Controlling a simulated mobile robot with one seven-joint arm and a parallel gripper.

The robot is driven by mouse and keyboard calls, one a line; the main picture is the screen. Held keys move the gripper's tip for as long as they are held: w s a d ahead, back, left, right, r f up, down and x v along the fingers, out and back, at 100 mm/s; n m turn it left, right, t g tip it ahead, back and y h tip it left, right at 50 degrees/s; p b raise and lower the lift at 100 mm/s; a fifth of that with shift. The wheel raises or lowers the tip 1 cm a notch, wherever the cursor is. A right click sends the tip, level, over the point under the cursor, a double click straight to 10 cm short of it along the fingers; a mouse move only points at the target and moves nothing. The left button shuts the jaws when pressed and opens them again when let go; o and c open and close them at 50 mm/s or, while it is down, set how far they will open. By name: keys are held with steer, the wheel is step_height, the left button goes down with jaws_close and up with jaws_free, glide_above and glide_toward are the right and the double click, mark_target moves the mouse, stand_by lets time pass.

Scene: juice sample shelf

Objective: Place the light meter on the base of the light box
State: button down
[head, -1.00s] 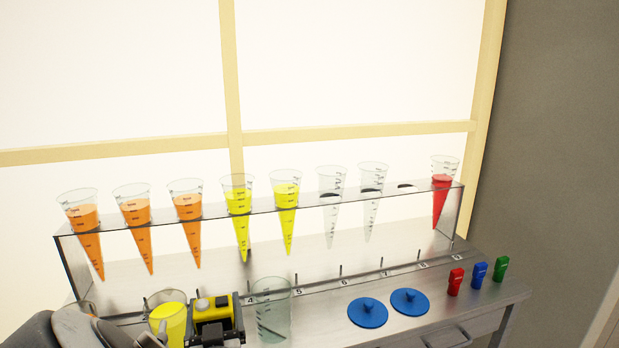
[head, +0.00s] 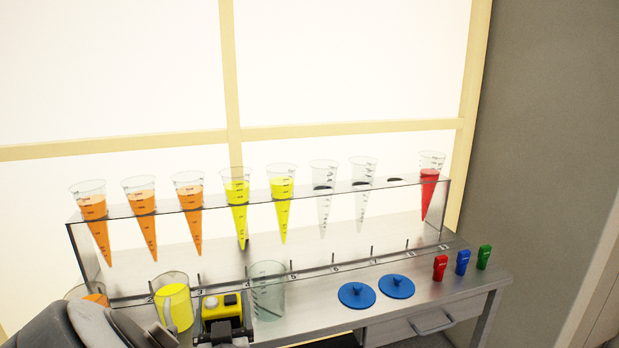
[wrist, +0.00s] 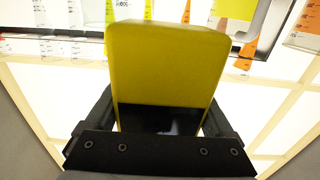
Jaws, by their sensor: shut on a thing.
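The light meter is a yellow block with a dark front (head: 221,306). My gripper (head: 222,330) is shut on it at the front edge of the bench, between a yellow-filled jug and a clear beaker. In the wrist view the yellow light meter (wrist: 165,65) stands upright between my dark gripper fingers (wrist: 160,112), its black panel low between them. Bright white panels (head: 350,60) in a cream frame glow behind the bench. I cannot tell for sure which part is the light box base. A metal bench top (head: 320,250) lies under the cone rack.
A clear rack (head: 300,193) holds cones with orange, yellow, clear and red contents. The yellow-filled jug (head: 174,304) and clear beaker (head: 267,292) stand close on either side of the light meter. Blue lids (head: 357,295) and red, blue and green clips (head: 462,263) lie right.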

steer(key=w+d+m+h, duration=0.1)
steer(key=d+m+h, duration=0.15)
steer(key=d, duration=0.75)
steer(key=w+d+f+m+h, duration=0.15)
steer(key=d+h, duration=0.25)
steer(key=d, duration=0.6)
steer(key=w+d+m+h, duration=0.2)
steer(key=d+h, duration=0.1)
steer(key=d, duration=0.7)
step_height(320, 180, up, 19)
steer(key=p, duration=1.9)
steer(key=shift+s+d+r, duration=0.15)
steer(key=shift+s+d, duration=0.05)
steer(key=shift+d, duration=0.1)
step_height(320, 180, down, 11)
steer(key=w+n+y, duration=0.2)
steer(key=n+y, duration=0.1)
steer(key=y, duration=0.2)
steer(key=shift+t, duration=0.3)
steer(key=shift+w+d, duration=0.1)
steer(key=shift+a, duration=0.2)
